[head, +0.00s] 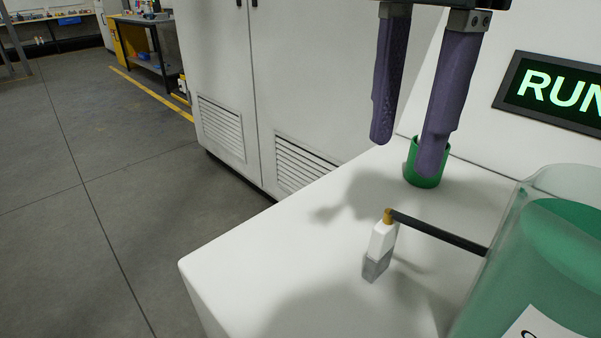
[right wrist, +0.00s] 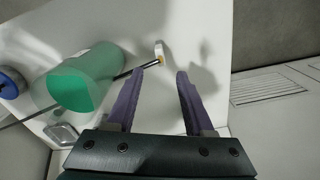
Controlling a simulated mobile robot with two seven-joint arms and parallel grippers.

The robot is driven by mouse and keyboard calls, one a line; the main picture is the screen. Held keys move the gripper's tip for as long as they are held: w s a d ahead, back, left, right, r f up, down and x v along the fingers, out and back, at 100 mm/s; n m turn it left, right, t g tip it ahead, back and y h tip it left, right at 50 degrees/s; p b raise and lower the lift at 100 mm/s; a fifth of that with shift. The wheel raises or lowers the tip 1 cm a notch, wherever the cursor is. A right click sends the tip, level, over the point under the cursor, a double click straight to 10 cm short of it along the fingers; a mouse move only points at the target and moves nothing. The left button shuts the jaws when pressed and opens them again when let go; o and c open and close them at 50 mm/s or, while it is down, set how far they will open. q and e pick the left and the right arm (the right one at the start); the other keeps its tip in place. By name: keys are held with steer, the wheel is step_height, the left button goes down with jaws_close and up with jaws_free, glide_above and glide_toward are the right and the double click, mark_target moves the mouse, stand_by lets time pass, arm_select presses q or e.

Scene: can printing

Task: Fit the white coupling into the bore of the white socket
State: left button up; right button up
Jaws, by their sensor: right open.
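A small upright white block (head: 382,240) with a grey lower part stands on the white counter. A brass-coloured piece (head: 388,216) sits at its top, at the end of a black rod (head: 440,235). The block also shows in the right wrist view (right wrist: 158,48), beyond the fingertips. I cannot tell whether it is the coupling or the socket; no other white part of that kind is clear. My right gripper (head: 406,156) is open and empty, its purple fingers pointing down above the counter, behind the block in the head view. My left gripper is not in view.
A green cup (head: 412,160) is partly hidden by one right finger. A large translucent container (head: 540,230) with green contents stands at the right. A RUN display (head: 555,92) is on the back wall. White cabinets (head: 230,80) stand behind. The counter's left part is clear.

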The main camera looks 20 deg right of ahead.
mark_target(382, 250)
steer(key=m, duration=0.4)
steer(key=f+m, duration=0.1)
steer(key=m, duration=0.2)
steer(key=shift+a, duration=0.1)
steer(key=m, duration=0.3)
steer(key=shift+s+f+m, duration=0.1)
steer(key=shift+f+m, duration=0.15)
steer(key=shift+m, duration=0.05)
steer(key=m, duration=0.6)
steer(key=shift+a+f, duration=0.1)
steer(key=shift+f, duration=0.3)
steer(key=m, duration=0.4)
steer(key=f+m, duration=0.1)
steer(key=m, duration=0.2)
steer(key=shift+s+p, duration=0.1)
steer(key=shift+p, duration=0.25)
steer(key=m, duration=0.3)
steer(key=shift+f, duration=0.1)
steer(key=m, duration=0.5)
steer(key=shift+s+a+f, duration=0.1)
steer(key=shift+f, duration=0.65)
step_height(382, 250, down, 4)
steer(key=shift+r+m, duration=0.25)
steer(key=shift+m, duration=0.05)
steer(key=f, duration=0.3)
steer(key=d+f, duration=0.1)
steer(key=f, duration=0.1)
steer(key=shift+w+f, duration=0.3)
steer(key=shift+f, duration=0.05)
steer(key=shift+c, duration=0.4)
